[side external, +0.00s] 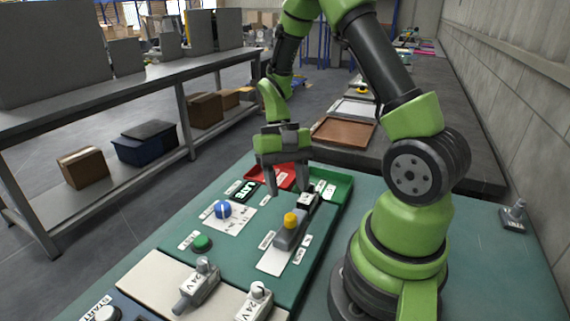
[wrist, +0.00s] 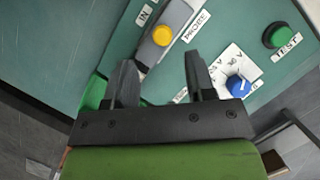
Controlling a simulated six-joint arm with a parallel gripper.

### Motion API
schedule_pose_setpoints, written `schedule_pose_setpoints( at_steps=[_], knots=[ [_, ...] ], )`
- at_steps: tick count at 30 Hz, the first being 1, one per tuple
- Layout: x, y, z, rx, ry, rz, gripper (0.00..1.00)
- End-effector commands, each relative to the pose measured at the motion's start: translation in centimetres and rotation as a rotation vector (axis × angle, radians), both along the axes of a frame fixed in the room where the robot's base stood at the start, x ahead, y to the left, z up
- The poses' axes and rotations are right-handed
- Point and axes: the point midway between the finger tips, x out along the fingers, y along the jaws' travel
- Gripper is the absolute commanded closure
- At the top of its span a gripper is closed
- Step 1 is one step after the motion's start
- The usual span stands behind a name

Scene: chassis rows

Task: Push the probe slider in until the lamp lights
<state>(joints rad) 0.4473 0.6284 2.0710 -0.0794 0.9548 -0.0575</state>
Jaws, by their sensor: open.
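The probe slider (side external: 290,236) is a grey bar with a yellow knob (side external: 291,220) on the teal panel. In the wrist view the slider (wrist: 153,52) and its yellow knob (wrist: 162,35) lie just beyond my fingertips, beside labels reading PROBE and IN. My gripper (side external: 288,190) is open and empty, pointing down over the panel's far part, behind the yellow knob. In the wrist view my gripper (wrist: 161,68) has its fingers apart, with the slider's near end between or just ahead of them. I cannot tell which part is the lamp, or whether it is lit.
A blue dial (side external: 223,209) and green button (side external: 202,243) sit left of the slider. A red bin (side external: 290,172) and green bin (side external: 338,190) stand at the panel's far end. A brown tray (side external: 343,131) lies behind.

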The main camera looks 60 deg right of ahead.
Motion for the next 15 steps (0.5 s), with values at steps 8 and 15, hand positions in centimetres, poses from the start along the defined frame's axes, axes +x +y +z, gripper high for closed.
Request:
schedule_pose_setpoints(
  at_steps=[8,15],
  knots=[
    [1.1,-1.1,3.5,-0.001,-0.003,0.001,0.50],
    [1.2,-1.2,4.1,0.000,0.000,0.001,0.50]
  ],
)
